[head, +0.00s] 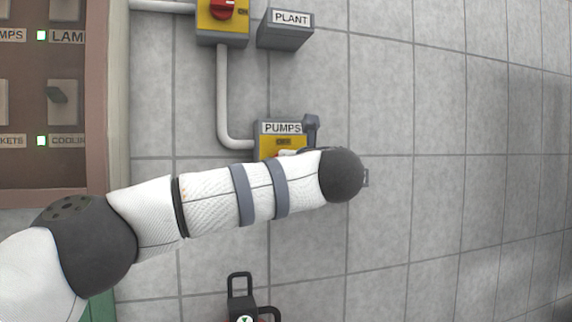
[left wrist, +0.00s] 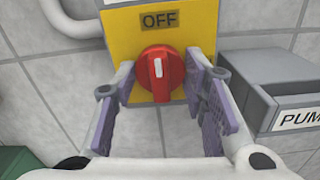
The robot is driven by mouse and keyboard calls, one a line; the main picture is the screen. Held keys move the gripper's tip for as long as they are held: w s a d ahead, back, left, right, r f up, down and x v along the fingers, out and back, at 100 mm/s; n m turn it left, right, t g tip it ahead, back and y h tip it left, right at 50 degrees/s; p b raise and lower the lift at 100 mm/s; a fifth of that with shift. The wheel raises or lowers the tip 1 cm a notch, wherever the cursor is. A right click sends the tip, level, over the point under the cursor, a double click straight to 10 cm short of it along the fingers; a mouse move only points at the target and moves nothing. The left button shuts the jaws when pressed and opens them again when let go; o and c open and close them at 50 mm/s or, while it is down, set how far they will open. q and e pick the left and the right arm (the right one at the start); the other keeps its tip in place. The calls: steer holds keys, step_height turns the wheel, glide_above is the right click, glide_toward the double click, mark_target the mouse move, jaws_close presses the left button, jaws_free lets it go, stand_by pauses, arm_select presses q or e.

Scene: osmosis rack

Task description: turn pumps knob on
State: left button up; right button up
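The pumps knob (left wrist: 161,75) is red with a white pointer line that points up at the OFF label on its yellow plate (left wrist: 118,22). My left gripper (left wrist: 160,88) is open, with one purple-padded finger on each side of the knob. I cannot tell whether the fingers touch it. In the head view the yellow pumps switch (head: 263,143) shows under a PUMPS label (head: 282,128), and my left forearm hides most of it. Part of my left gripper (head: 311,130) shows beside it. My right gripper (head: 252,298) is at the bottom, away from the switch, partly cut off.
The plant switch (head: 222,20) with a red knob and the PLANT label box (head: 287,30) are above. A white pipe (head: 222,95) runs down to the pumps switch. A brown-framed switch panel (head: 97,100) is at the left. The tiled wall (head: 440,120) at the right is clear.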

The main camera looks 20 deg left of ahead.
steer(key=shift+w, duration=0.1)
arm_select(q)
steer(key=m+p, duration=0.7)
steer(key=m, duration=1)
steer(key=shift+m, duration=0.3)
arm_select(e)
steer(key=w+r+t, duration=0.3)
steer(key=w+r, duration=0.5)
steer(key=shift+r, duration=0.3)
arm_select(q)
steer(key=shift+m, duration=0.3)
arm_select(e)
steer(key=shift+w, duration=0.1)
arm_select(q)
steer(key=o, duration=1.2)
steer(key=shift+c, duration=0.2)
steer(key=shift+s+d, duration=0.1)
